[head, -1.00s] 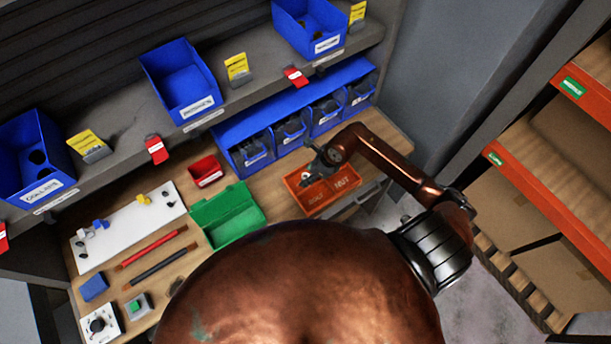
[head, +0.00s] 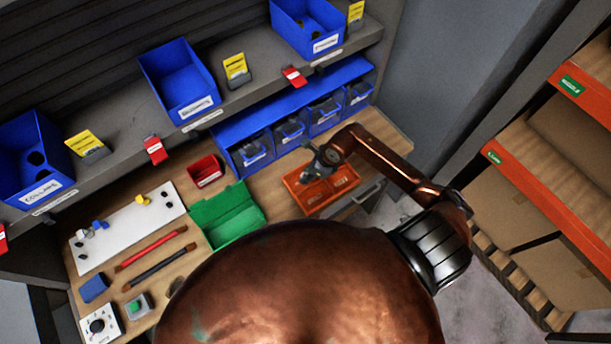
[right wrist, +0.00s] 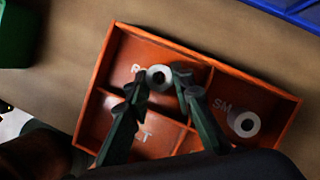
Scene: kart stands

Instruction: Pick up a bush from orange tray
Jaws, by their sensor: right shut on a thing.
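The orange tray (head: 336,202) lies on the workbench, right of the green box in the head view. In the right wrist view the tray (right wrist: 118,45) shows several compartments with white lettering. My right gripper (head: 307,174) reaches down into it from above. In the right wrist view my right gripper (right wrist: 160,82) is shut on a pale ring-shaped bush (right wrist: 159,76), with a finger on either side, in the upper-left compartment. A second, larger pale bush (right wrist: 243,124) lies in the right compartment. My left gripper is not in view.
The green box (head: 230,222) and a small red bin (head: 205,171) stand left of the tray. Blue bins (head: 290,130) line the back beneath a shelf. A white board (head: 128,225) and two rods lie further left.

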